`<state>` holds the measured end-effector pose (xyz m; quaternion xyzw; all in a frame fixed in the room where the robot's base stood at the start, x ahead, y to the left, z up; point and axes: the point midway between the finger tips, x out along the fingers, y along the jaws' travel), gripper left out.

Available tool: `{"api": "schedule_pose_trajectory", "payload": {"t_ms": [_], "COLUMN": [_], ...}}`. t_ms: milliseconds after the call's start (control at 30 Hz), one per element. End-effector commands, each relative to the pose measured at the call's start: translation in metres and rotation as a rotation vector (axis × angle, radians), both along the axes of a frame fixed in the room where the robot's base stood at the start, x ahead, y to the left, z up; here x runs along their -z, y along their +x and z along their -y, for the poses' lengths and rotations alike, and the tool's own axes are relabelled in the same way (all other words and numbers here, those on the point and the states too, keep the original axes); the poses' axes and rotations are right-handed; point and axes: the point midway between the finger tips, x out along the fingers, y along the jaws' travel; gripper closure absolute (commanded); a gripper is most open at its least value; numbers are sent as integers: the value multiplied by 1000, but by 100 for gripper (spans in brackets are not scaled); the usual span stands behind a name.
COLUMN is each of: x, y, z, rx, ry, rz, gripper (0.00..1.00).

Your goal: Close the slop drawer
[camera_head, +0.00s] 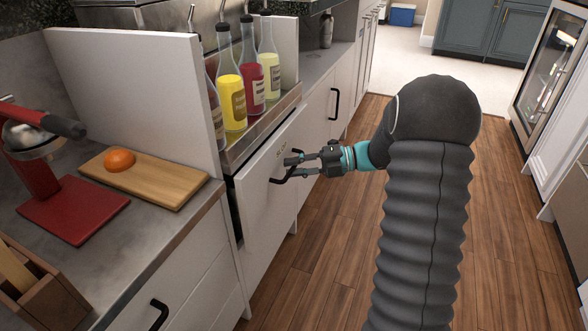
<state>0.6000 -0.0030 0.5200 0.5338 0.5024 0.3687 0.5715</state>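The slop drawer (262,192) is in the white cabinet below the bottle rail. A black bar handle (279,180) is on the front. My gripper (289,168) reaches in from the right at the handle. Its two dark fingers are spread apart, with their tips close to the handle. I cannot tell whether they touch it. My gripper hides part of the handle and front.
Several bottles (251,75) stand in the rail above the drawer. A wooden board (165,185) with an orange (119,160) and a red juicer (50,190) are on the left counter. The wooden floor (330,250) is clear. A glass-door fridge (545,75) stands at right.

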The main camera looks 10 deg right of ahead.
Motion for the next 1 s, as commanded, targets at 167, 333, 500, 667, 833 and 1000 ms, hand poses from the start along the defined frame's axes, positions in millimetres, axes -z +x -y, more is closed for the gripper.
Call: {"api": "schedule_pose_trajectory", "payload": {"t_ms": [167, 333, 500, 667, 833, 1000], "x": [0, 0, 0, 0, -3, -6], "y": [0, 0, 0, 1, 5, 16], "z": [-3, -3, -3, -3, -9, -24], "rx": [0, 0, 0, 0, -3, -3], "ry": [0, 0, 0, 0, 1, 2], "rz": [0, 0, 0, 0, 0, -2], "gripper": [77, 82, 100, 100, 100, 100]}}
